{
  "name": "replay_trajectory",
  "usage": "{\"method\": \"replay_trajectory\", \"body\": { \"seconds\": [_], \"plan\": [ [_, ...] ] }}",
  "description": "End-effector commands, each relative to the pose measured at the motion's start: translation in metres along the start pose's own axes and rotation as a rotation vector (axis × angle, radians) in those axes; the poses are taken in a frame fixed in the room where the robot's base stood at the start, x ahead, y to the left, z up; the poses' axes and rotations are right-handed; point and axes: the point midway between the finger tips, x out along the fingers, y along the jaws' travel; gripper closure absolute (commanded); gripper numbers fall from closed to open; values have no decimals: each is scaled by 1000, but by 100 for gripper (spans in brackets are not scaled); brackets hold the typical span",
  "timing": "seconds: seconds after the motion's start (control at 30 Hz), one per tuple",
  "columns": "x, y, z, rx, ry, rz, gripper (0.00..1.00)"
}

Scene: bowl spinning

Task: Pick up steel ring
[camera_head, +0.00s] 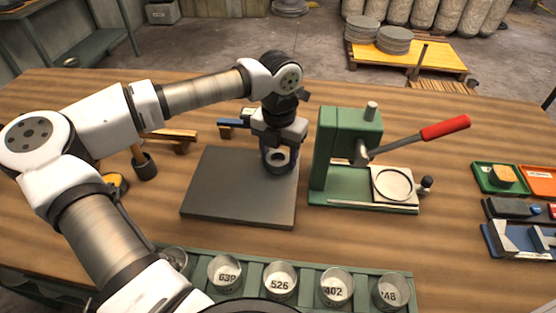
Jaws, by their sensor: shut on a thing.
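My gripper (279,147) points down over the right rear part of a dark grey square plate (225,190). It is shut on the steel ring (276,167), a short dark grey ring seen at the fingertips. The fingers hide part of the ring. I cannot tell whether the ring touches the plate or hangs just above it.
A green press (348,140) with a red-handled lever (445,128) stands close to the right. A green rack (305,271) with several numbered metal cups lies along the front. Green and orange trays (488,184) sit far right. Bare wood lies between press and trays.

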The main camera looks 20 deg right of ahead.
Motion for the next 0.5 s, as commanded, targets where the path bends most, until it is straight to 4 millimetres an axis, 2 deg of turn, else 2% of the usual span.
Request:
{"method": "replay_trajectory", "body": {
  "seconds": [0.33,0.5],
  "plan": [
    [-6,0,0,-1,-1,1,79],
    [-24,1,1,-2,-3,3,79]
  ]
}}
